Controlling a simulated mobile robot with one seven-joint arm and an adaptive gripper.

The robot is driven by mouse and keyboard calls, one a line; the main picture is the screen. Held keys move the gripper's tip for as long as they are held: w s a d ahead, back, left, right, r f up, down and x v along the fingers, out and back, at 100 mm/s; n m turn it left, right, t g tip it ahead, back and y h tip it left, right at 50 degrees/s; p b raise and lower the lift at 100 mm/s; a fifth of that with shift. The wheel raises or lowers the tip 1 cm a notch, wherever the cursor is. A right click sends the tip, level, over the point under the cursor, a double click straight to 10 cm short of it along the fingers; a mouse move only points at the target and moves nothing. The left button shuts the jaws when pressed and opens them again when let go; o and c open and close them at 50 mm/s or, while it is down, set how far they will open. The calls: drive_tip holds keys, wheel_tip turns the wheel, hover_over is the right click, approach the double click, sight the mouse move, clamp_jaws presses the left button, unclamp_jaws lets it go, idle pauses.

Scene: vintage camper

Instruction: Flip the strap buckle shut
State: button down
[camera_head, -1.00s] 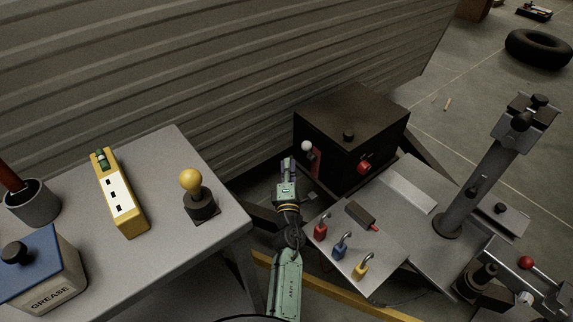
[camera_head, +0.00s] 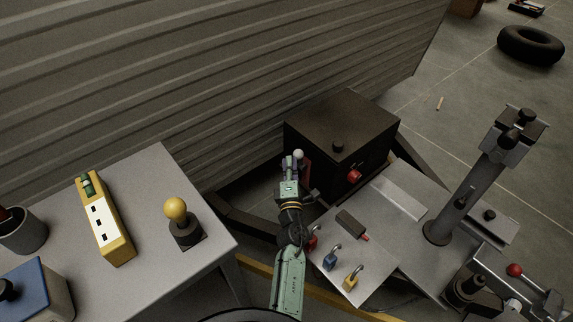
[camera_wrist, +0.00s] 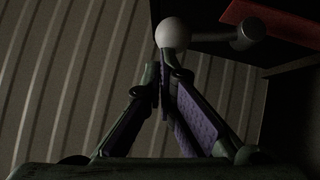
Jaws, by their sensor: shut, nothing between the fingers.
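The strap buckle shows as a lever with a pale round knob (camera_head: 298,154) on the front of a dark box (camera_head: 340,130). In the wrist view the knob (camera_wrist: 172,33) is just beyond my fingertips, with a grey arm (camera_wrist: 215,37) running right from it. A red strap (camera_wrist: 265,22) lies beyond that arm. My gripper (camera_head: 290,160) is at the knob, its fingers together and empty; it also shows in the wrist view (camera_wrist: 163,75). Whether the fingertips touch the knob I cannot tell. My gripper hides part of the lever and strap in the head view.
The corrugated camper wall (camera_head: 200,80) rises behind. The box has a red knob (camera_head: 354,175). Right of my arm, a metal plate (camera_head: 375,225) holds several padlocks and a post (camera_head: 465,190). A grey table (camera_head: 150,240) with tools stands left.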

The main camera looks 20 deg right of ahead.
drive_tip(key=shift+w+d+r+p, duration=0.2)
drive_tip(key=shift+d+r+p, duration=0.1)
drive_tip(key=shift+d+r, duration=0.15)
drive_tip(key=shift+w+d+r+p, duration=0.2)
drive_tip(key=shift+d+r+p, duration=0.15)
drive_tip(key=shift+d, duration=0.15)
idle(0.5)
drive_tip(key=shift+a, duration=0.15)
